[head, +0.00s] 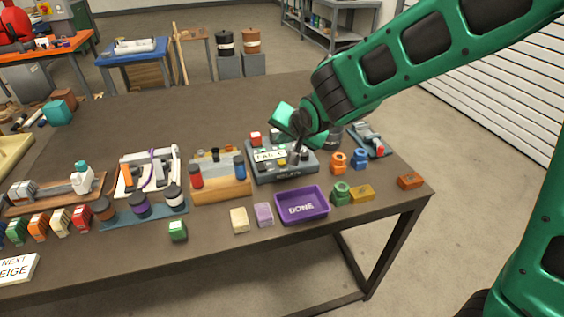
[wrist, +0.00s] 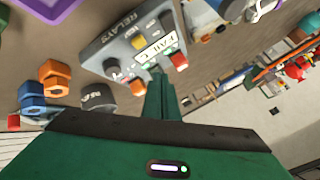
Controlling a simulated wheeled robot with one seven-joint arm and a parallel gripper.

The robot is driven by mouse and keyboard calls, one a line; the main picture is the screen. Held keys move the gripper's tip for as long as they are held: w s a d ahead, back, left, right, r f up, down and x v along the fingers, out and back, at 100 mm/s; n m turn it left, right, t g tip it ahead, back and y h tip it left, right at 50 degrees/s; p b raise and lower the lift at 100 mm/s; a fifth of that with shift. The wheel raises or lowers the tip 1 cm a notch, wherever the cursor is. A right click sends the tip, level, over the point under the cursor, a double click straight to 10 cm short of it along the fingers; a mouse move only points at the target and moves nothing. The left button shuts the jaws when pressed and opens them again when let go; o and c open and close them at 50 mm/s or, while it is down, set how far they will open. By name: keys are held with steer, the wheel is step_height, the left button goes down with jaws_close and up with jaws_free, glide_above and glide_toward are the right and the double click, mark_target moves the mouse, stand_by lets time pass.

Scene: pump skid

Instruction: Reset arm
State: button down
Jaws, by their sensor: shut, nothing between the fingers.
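My arm reaches in from the upper right in the head view, and my gripper (head: 297,155) is over the grey relay panel (head: 262,178), fingers pointing down. The panel carries a white label plate (head: 270,156), a red block (head: 256,138) and several knobs. In the wrist view my shut, empty gripper (wrist: 158,75) shows as green fingers close to the panel (wrist: 95,47). The red button (wrist: 179,61) and the label lie near the fingertips. I cannot tell whether the fingertips touch the panel.
A purple DONE tray (head: 302,216) stands in front of the panel. Orange (head: 338,161) and blue (head: 360,158) bolt-like pieces stand to its right. A wooden rack (head: 222,188) with red and blue cylinders is left.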

steer(key=s+d+r+m+g+h, duration=0.15)
steer(key=s+d, duration=0.35)
steer(key=d, duration=1)
steer(key=s+d+g+h, duration=0.3)
steer(key=s+d, duration=0.3)
steer(key=d, duration=0.9)
steer(key=s+d+g, duration=0.2)
steer(key=s+d, duration=0.2)
steer(key=s, duration=0.8)
steer(key=s+d+g+y, duration=0.1)
steer(key=s+d, duration=0.4)
steer(key=s, duration=0.7)
steer(key=shift+d+g, duration=0.2)
steer(key=shift+g, duration=0.35)
steer(key=shift+r, duration=0.1)
steer(key=shift+w+f, duration=0.25)
steer(key=shift+w, duration=0.4)
